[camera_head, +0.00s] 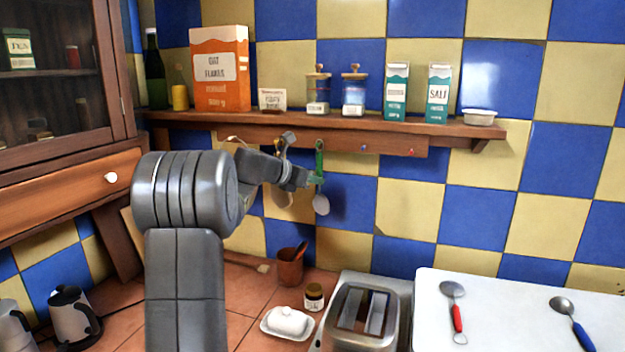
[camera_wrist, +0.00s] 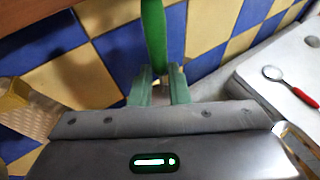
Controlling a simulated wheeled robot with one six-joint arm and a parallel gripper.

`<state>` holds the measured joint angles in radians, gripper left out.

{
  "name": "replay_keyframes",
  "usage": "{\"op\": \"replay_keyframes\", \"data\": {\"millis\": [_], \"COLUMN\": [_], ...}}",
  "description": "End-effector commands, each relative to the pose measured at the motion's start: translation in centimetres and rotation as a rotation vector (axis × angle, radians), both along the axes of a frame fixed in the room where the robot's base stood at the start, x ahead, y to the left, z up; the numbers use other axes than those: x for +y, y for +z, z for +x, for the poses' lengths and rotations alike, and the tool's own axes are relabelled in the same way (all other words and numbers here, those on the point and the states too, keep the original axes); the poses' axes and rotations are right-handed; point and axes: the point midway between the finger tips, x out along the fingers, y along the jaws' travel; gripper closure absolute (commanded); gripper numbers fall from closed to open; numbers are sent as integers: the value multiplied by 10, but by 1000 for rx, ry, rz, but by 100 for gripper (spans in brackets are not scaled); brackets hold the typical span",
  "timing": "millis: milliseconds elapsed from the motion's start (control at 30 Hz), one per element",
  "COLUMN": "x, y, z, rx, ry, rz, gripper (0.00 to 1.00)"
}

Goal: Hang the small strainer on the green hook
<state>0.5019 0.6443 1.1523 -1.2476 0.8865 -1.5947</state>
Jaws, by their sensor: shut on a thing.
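My gripper (camera_head: 314,179) is at the wall under the shelf, shut on a green-handled utensil. The green handle (camera_head: 320,158) stands upright against the hook rail, and its round grey bowl (camera_head: 321,204) hangs below the jaws. I cannot tell from its small bowl whether it is mesh. In the wrist view the green handle (camera_wrist: 153,40) runs up from between the jaws (camera_wrist: 158,92). Whether the handle's top is on a hook cannot be told.
The rail (camera_head: 340,140) bears a blue hook (camera_head: 364,148) and a red hook (camera_head: 411,152). A red-handled utensil (camera_head: 456,310) and a blue-handled one (camera_head: 572,322) lie on the white counter (camera_head: 510,315). A toaster (camera_head: 362,310) stands below.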

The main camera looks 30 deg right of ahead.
Motion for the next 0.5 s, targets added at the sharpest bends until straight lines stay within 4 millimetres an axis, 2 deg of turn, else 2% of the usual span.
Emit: {"op": "replay_keyframes", "data": {"millis": [167, 200, 300, 500], "x": [0, 0, 0, 0], "y": [0, 0, 0, 0], "z": [0, 0, 0, 0], "rx": [0, 0, 0, 0], "ry": [0, 0, 0, 0], "rz": [0, 0, 0, 0], "gripper": [100, 80, 61, 59]}}
